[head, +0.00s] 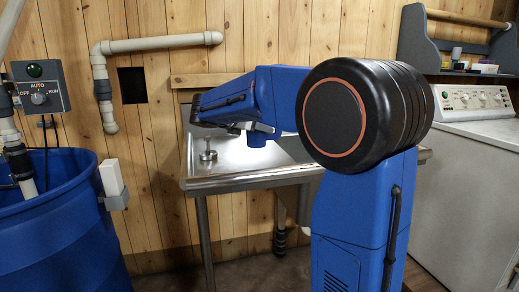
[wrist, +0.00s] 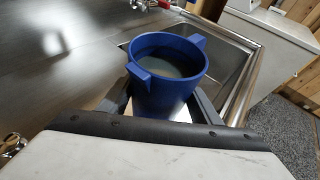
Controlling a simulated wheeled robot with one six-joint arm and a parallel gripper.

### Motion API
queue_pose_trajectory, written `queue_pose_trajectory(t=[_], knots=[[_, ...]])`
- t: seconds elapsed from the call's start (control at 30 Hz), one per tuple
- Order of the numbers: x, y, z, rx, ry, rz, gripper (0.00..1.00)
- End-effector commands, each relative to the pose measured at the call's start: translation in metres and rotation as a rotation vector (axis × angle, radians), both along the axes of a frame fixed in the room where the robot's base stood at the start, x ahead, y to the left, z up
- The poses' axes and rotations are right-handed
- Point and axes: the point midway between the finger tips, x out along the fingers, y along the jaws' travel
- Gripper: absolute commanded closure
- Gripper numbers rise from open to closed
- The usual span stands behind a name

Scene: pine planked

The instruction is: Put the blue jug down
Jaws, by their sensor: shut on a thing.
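The blue jug (wrist: 168,82) is upright, or nearly so, in the wrist view, with its open top toward the camera and a greyish content inside. It has a lug or handle on either side of its rim. My gripper (wrist: 163,99) is shut on the jug, with a grey finger at each side of its body. The jug is near the edge of the steel sink basin (wrist: 229,62). Its base is hidden, so I cannot tell whether it touches anything. In the head view my arm reaches over the steel sink table (head: 232,160) and mostly hides the grip.
Bare steel counter (wrist: 62,62) lies left of the jug. A small metal stand (head: 208,151) is on the counter. A red-handled tap (wrist: 152,4) is behind the basin. A large blue barrel (head: 60,225) stands at left, a white washing machine (head: 470,150) at right.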

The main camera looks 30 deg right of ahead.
Motion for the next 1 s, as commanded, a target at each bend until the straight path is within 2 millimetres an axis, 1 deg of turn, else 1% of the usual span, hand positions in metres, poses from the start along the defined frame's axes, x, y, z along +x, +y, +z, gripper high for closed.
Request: queue_pose_trajectory(t=[0.03, 0.1, 0.37, 0.63, 1.0], knots=[[0.0, 0.0, -0.008, -0.001, 0.002, 0.0, 0.83], [0.0, 0.0, -0.016, 0.0, 0.001, 0.0, 0.83], [0.0, 0.0, -0.031, -0.001, -0.001, 0.001, 0.83], [0.0, 0.0, -0.061, 0.0, 0.001, 0.0, 0.83], [0.0, 0.0, -0.064, -0.001, -0.001, 0.001, 0.83]])
